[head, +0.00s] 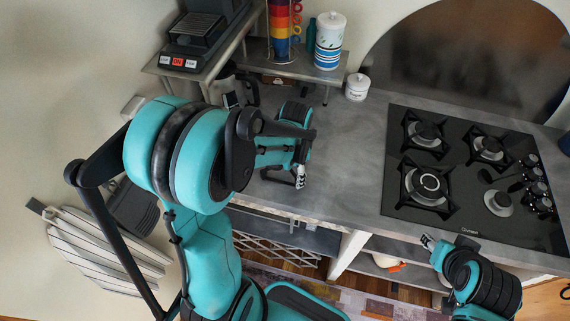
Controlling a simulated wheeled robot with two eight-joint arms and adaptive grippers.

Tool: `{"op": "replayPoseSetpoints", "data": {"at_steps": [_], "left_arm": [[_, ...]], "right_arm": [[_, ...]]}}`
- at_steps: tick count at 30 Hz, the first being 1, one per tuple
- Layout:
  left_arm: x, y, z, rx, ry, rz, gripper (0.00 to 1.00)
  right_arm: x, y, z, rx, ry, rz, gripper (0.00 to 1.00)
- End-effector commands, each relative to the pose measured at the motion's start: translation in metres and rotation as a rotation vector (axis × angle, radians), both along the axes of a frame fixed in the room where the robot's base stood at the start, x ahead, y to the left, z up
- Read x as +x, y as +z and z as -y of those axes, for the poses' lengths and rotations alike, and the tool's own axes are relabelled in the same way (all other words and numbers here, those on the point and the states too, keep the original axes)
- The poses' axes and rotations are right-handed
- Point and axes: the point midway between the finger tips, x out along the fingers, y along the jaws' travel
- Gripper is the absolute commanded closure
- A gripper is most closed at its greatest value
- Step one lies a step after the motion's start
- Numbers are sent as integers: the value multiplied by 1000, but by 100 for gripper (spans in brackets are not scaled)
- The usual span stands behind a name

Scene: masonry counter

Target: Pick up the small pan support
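The black hob (400,150) is set in the grey counter at right. Three burners carry black pan supports: back left (410,126), back right (473,147) and a larger one at front left (404,190). The front right burner (498,204) looks bare; a dark shape (513,181) lies beside it, too small to identify surely. My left gripper (300,180) hangs over the counter left of the hob, apart from the supports. My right gripper (429,242) is in front of the counter's edge, below the hob. Finger openings are unclear on both.
A shelf (318,70) at the back left holds stacked coloured cups (280,28) and a white-and-blue canister (329,42). A small white jar (357,87) stands on the counter. Hob knobs (540,188) line the right side. Counter between jar and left gripper is clear.

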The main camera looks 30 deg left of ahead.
Motion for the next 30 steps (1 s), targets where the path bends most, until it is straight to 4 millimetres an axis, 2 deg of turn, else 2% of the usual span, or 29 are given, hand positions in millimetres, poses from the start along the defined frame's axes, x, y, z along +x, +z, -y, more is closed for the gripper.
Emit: {"op": "replayPoseSetpoints", "data": {"at_steps": [1, 2, 13, 17, 21, 30], "left_arm": [[0, 0, 0, 1, 0, 1, 80], [0, 0, 0, 1, 0, 1, 86], [0, 5, 0, 0, 0, 1, 87], [0, 19, 0, 1, 0, 1, 87], [0, 47, 0, 1, 0, 1, 87], [33, 85, 63, 1, -7, 1, 87]], "right_arm": [[0, 0, 0, 0, 0, 0, 60], [0, 0, 0, 0, 0, 0, 60], [0, 2, 0, 0, 0, 0, 60], [0, 9, 0, 0, 0, 0, 60], [0, 20, 0, 0, 0, 0, 60], [0, 34, 0, 0, 0, 0, 60]]}}
